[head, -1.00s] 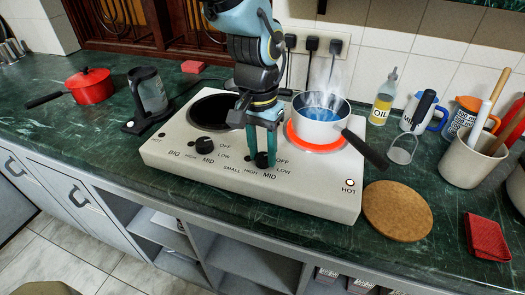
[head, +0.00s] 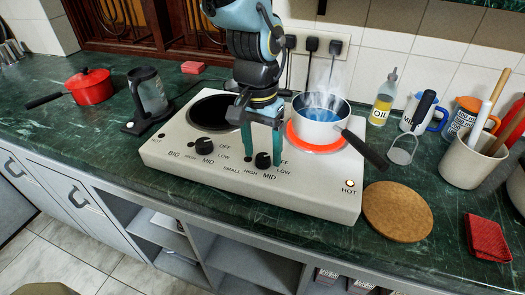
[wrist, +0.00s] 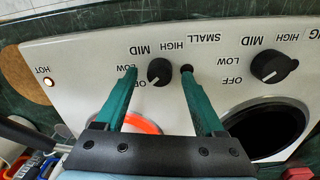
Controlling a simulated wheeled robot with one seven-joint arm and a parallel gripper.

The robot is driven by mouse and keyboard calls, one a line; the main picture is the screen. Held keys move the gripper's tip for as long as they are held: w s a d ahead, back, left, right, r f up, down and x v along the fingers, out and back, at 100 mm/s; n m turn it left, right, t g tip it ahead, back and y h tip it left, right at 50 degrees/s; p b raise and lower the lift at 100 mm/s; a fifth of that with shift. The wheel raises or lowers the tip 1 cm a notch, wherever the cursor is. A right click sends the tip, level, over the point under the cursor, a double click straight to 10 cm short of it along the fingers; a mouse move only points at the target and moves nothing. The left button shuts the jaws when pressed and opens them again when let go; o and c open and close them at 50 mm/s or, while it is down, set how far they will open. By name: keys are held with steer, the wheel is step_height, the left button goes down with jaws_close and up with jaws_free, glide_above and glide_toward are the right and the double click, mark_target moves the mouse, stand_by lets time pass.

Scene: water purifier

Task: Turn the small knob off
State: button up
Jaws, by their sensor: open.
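The small knob (head: 263,160) is black and sits on the front of the white stove, by the SMALL label. It also shows in the wrist view (wrist: 160,71), between my fingers; a finger partly covers the labels around it, and its exact setting is hard to read. My gripper (head: 262,158) is open, with one teal finger on each side of the small knob. In the wrist view, gaps show between both fingertips (wrist: 159,70) and the knob. The small burner (head: 316,146) glows red-orange under a steaming white pot (head: 318,113).
The big knob (head: 205,146) is to the left, below the dark big burner (head: 212,110). The pot's black handle (head: 365,150) reaches right. The HOT lamp (head: 349,183) is lit. A round cork mat (head: 398,211) lies right of the stove.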

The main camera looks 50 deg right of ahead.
mark_target(260, 156)
step_height(260, 156, up, 10)
steer(key=b, duration=0.1)
steer(key=shift+w, duration=0.25)
stand_by(0.4)
steer(key=w+a+f+n+t, duration=0.15)
steer(key=w+a+n, duration=0.25)
steer(key=w+a, duration=0.6)
steer(key=w+a+f+n+g, duration=0.1)
steer(key=w+a+f+n, duration=0.15)
steer(key=w+a, duration=0.75)
steer(key=w+a+f+n+t, duration=0.1)
steer(key=a+n, duration=0.3)
steer(key=a, duration=0.7)
steer(key=w+a+f+n, duration=0.1)
steer(key=w+a+n, duration=0.3)
steer(key=a, duration=0.7)
steer(key=shift+w+a+f+n+t, duration=0.15)
steer(key=shift+w+f+n+t, duration=0.2)
